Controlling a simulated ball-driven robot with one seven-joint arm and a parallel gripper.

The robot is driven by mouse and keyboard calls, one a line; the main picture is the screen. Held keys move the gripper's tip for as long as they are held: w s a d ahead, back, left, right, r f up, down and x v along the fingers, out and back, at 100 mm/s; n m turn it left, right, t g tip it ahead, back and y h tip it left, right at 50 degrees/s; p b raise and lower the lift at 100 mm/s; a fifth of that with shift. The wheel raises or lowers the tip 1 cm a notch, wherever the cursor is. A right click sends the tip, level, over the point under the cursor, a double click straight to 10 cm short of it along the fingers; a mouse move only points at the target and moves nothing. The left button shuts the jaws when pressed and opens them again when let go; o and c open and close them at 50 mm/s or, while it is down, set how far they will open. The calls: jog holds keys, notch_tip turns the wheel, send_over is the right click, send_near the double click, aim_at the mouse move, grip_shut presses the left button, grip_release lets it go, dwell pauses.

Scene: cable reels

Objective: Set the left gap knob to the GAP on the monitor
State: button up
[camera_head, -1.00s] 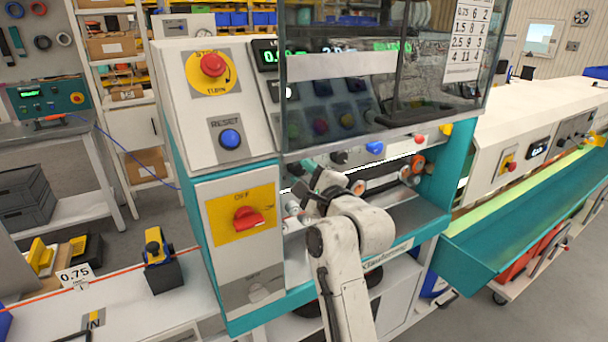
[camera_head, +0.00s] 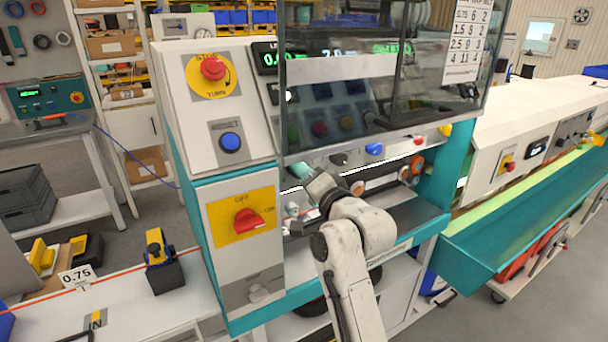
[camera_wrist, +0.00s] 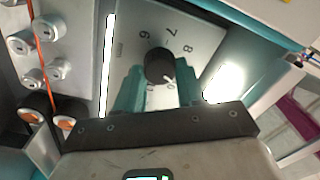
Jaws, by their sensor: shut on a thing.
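The gap knob (camera_wrist: 158,64) is a dark round knob on a pale dial plate (camera_wrist: 200,40) with a ring of numbers; 6, 7 and 8 are readable in the wrist view. My gripper (camera_wrist: 158,82) is shut on the knob, with its teal fingers at either side. I cannot read the pointer setting surely. In the head view my gripper (camera_head: 318,190) reaches into the machine's lower bay, and the knob is hidden there. The monitor (camera_head: 330,54) shows green digits behind tinted glass, partly hidden and too small to read surely.
White rollers (camera_wrist: 45,45) and an orange strand (camera_wrist: 38,60) are close to the left in the wrist view. A red switch (camera_head: 248,220) is on the front panel left of my arm. A number chart (camera_head: 466,40) hangs on the glass guard. A 0.75 card (camera_head: 77,278) stands at left.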

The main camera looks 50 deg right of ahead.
jog(key=shift+f+n+g+b, duration=0.2)
jog(key=shift+n+b, duration=0.65)
jog(key=shift+n, duration=6.9)
jog(key=shift+r+n+g+b, duration=0.1)
jog(key=shift+n+g+b, duration=0.45)
jog(key=shift+n, duration=7.2)
jog(key=shift+t+b, duration=0.25)
jog(key=shift+b, duration=0.05)
jog(key=o, duration=1)
